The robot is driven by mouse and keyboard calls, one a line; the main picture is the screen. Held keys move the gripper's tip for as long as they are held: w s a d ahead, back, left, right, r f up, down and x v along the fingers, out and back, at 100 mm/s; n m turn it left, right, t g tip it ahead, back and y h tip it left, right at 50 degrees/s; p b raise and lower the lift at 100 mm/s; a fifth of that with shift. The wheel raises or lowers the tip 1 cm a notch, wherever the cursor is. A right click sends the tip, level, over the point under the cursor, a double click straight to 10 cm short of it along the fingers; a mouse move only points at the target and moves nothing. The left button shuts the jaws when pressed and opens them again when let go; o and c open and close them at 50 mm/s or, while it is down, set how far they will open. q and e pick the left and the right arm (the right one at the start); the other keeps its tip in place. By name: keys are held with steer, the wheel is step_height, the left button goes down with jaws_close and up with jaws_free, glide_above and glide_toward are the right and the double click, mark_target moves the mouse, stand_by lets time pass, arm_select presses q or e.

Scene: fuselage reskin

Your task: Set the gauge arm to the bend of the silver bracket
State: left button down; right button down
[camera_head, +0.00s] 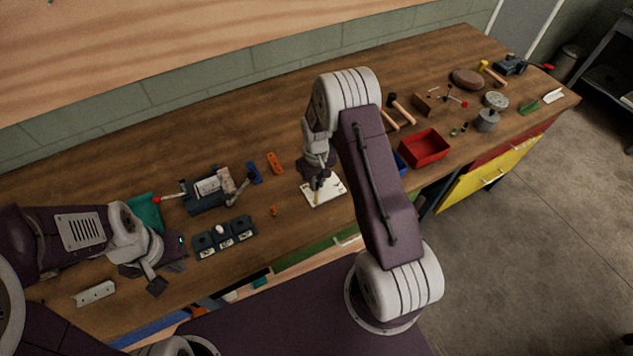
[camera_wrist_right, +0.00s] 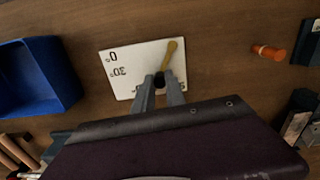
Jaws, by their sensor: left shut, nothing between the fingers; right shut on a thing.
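The gauge is a white plate (camera_head: 325,191) with printed marks, flat on the bench; it also shows in the right wrist view (camera_wrist_right: 122,62), where "0°" and "30°" can be read. Its yellow-brown arm (camera_wrist_right: 170,52) lies across the plate's right side. My right gripper (camera_wrist_right: 160,84) is over the plate's near edge, shut on a dark part at the near end of the gauge arm. The silver bracket (camera_head: 95,293) lies at the bench's front left; its bend is hard to read from here. My left gripper (camera_head: 166,276) is shut and empty, to the right of the bracket.
A grey vise-like fixture (camera_head: 208,190) and dark blocks (camera_head: 224,236) stand between my grippers. A blue bin (camera_wrist_right: 38,78) is left of the gauge in the wrist view. A red bin (camera_head: 424,147), hammers and other tools lie to the right. An orange piece (camera_head: 274,211) lies near the gauge.

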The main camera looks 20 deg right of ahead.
steer(key=c, duration=1.4)
jaws_free()
steer(key=shift+o, duration=0.2)
steer(key=shift+r, duration=0.1)
steer(key=shift+r, duration=0.35)
step_height(320, 180, up, 8)
steer(key=shift+f+b, duration=0.1)
steer(key=shift+b, duration=0.65)
steer(key=shift+r, duration=0.25)
